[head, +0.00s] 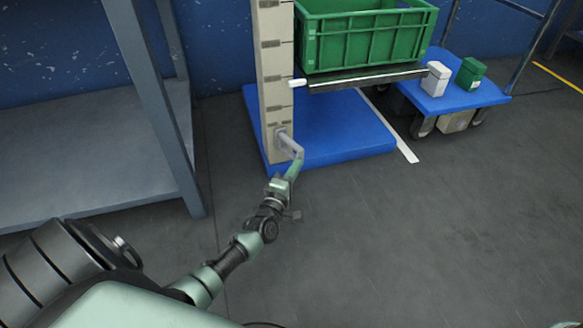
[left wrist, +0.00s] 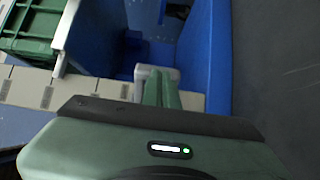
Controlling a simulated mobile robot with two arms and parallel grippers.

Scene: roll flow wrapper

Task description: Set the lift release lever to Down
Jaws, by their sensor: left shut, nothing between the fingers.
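The lift release lever (head: 288,142) is a small light grey handle low on the front of the beige lift mast (head: 272,60). It angles out to the right and downward from its mount. My left gripper (head: 296,163) is shut, with its green fingertips at the outer end of the lever. In the left wrist view the lever (left wrist: 153,72) shows just beyond the shut fingertips (left wrist: 161,86). The fingers look against it or very close; I cannot tell whether they touch. No Down marking is legible.
A green crate (head: 365,38) sits on the raised lift platform (head: 365,77), above the blue base (head: 335,130). A grey rack (head: 150,90) stands at left. A blue cart (head: 450,96) with a white box and a green box stands at right. The floor at right is clear.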

